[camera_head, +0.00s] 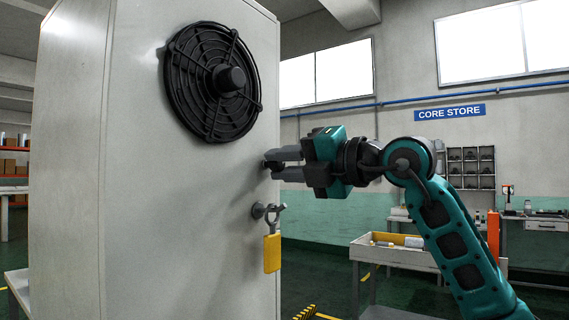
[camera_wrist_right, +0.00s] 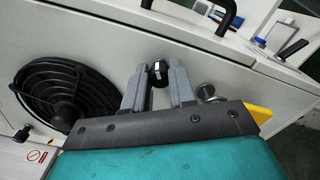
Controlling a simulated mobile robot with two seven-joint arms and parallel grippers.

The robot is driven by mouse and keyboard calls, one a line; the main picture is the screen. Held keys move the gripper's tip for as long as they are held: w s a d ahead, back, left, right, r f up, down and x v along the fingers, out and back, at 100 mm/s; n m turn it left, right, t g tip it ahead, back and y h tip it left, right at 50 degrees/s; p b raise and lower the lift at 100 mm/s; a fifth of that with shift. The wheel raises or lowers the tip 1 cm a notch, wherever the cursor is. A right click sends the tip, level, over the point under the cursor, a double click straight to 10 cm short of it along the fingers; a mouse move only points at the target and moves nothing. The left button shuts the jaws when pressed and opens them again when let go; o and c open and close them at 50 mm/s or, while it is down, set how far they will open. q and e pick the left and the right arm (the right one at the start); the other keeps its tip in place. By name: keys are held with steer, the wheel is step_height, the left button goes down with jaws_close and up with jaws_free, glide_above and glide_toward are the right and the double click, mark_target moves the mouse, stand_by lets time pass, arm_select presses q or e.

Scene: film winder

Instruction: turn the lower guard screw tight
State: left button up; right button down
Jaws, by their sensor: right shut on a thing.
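My right gripper (camera_head: 271,163) reaches in from the right to the right part of the pale cabinet face. In the wrist view its two grey fingers (camera_wrist_right: 159,88) stand on either side of a small dark round screw head (camera_wrist_right: 158,70), shut on it. This looks like the lower guard screw; the fingers hide most of it in the head view. The black round fan guard (camera_head: 205,82) with a central hub sits on the cabinet, up and left of the gripper. It also shows in the wrist view (camera_wrist_right: 62,92). My left gripper is not in view.
Below the gripper, a metal stud (camera_head: 258,211) on the cabinet (camera_head: 75,160) carries a ring with a hanging yellow tag (camera_head: 272,253). The stud shows close beside the fingers in the wrist view (camera_wrist_right: 206,92). A low bench (camera_head: 385,256) stands behind at right.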

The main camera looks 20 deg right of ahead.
steer(key=shift+m, duration=0.4)
steer(key=c, duration=0.9)
jaws_free()
arm_select(q)
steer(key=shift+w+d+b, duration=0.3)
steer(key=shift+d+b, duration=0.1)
steer(key=shift+b, duration=0.4)
arm_select(e)
steer(key=v, duration=1.3)
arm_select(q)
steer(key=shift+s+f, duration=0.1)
